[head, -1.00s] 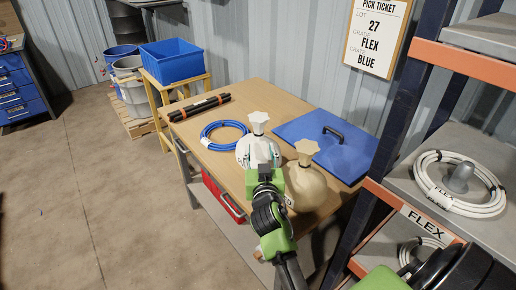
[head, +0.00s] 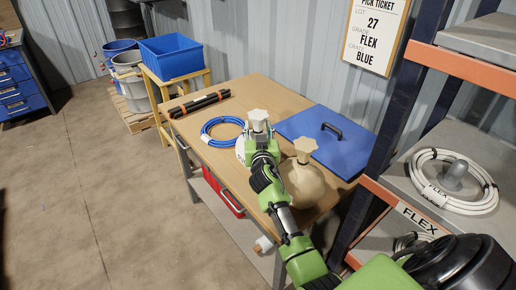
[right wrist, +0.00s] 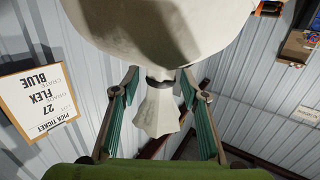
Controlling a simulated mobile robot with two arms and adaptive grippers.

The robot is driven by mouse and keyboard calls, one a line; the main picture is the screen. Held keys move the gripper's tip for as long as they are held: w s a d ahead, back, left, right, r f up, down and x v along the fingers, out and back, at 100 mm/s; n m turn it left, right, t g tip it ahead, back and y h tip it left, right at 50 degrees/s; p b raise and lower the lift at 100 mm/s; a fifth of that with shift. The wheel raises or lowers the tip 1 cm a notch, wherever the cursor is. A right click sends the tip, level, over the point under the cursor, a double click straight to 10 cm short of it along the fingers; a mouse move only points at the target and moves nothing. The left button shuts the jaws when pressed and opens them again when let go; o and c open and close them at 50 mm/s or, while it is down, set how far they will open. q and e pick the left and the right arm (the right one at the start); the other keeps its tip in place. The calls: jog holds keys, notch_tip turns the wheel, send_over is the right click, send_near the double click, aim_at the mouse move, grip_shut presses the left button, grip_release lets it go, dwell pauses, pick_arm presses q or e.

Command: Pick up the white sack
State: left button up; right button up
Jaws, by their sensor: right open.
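The white sack (head: 258,115) stands upright on the wooden table, with its pleated top above its tied neck. My right gripper (head: 259,135) is at that neck and hides most of the sack's body in the head view. In the right wrist view, the sack's neck and flared top (right wrist: 157,112) lie between the two open fingers of my right gripper (right wrist: 160,82), with gaps on both sides. The sack's round body (right wrist: 160,30) fills the top of that view. My left gripper is not in view.
A tan sack (head: 303,178) stands close to the right of the white one. A blue cable coil (head: 206,138), a blue lid (head: 300,128) and black rods (head: 200,103) lie on the table (head: 265,92). A shelf rack (head: 386,110) stands at the right.

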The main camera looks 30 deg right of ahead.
grip_shut()
jog(key=shift+r, duration=0.3)
